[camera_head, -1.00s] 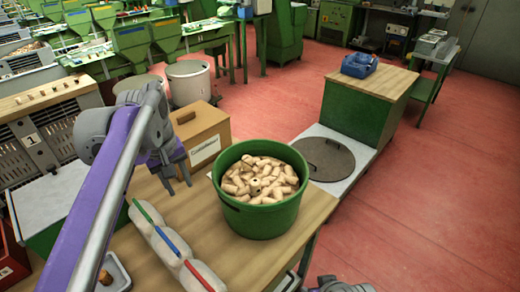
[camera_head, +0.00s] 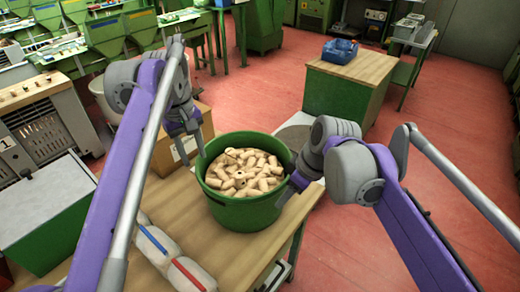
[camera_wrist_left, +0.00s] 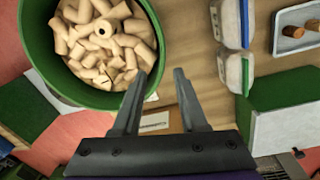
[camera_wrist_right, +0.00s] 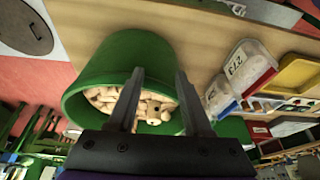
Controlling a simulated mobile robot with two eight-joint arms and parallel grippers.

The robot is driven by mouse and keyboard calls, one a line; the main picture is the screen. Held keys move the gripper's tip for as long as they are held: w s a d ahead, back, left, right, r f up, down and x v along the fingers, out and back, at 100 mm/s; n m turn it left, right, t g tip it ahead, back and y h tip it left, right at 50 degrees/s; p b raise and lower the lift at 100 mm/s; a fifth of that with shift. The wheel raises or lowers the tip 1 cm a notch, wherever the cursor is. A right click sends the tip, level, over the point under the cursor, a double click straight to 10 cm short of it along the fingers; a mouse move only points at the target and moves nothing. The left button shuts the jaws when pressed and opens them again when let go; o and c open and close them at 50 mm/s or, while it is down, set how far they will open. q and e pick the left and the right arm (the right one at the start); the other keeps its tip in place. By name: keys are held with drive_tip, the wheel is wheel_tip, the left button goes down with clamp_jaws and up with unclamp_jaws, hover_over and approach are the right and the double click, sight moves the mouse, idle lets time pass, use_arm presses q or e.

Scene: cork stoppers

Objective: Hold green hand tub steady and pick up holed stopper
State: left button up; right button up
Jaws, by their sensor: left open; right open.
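The green hand tub (camera_head: 240,213) stands on the wooden bench, filled with pale cork stoppers. It also shows in the left wrist view (camera_wrist_left: 40,45) and the right wrist view (camera_wrist_right: 120,62). A holed stopper (camera_wrist_left: 102,29) lies on top of the pile, its dark hole facing up in the left wrist view. My left gripper (camera_head: 190,140) is open and empty, just beyond the tub's left rim. My right gripper (camera_head: 296,180) is at the tub's right rim, partly hidden by its wrist. It is open; the right wrist view shows its fingers in front of the tub. Contact is unclear.
A cardboard-brown box (camera_head: 195,135) stands behind my left gripper. A blue crate (camera_head: 340,50) sits on a green cabinet further back.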

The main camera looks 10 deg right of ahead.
sight(201, 178)
use_arm(q)
drive_tip(key=f, duration=1.1)
drive_tip(key=shift+w+d, duration=0.2)
drive_tip(key=shift+d, duration=0.1)
use_arm(e)
drive_tip(key=w+a+r+n+g+y, duration=0.2)
drive_tip(key=w+a+r+n, duration=0.3)
drive_tip(key=w+n, duration=0.3)
drive_tip(key=shift+w+a+r+g+y, duration=0.3)
drive_tip(key=shift+w+r, duration=0.35)
drive_tip(key=shift+w, duration=0.1)
use_arm(q)
drive_tip(key=shift+r, duration=0.1)
clamp_jaws()
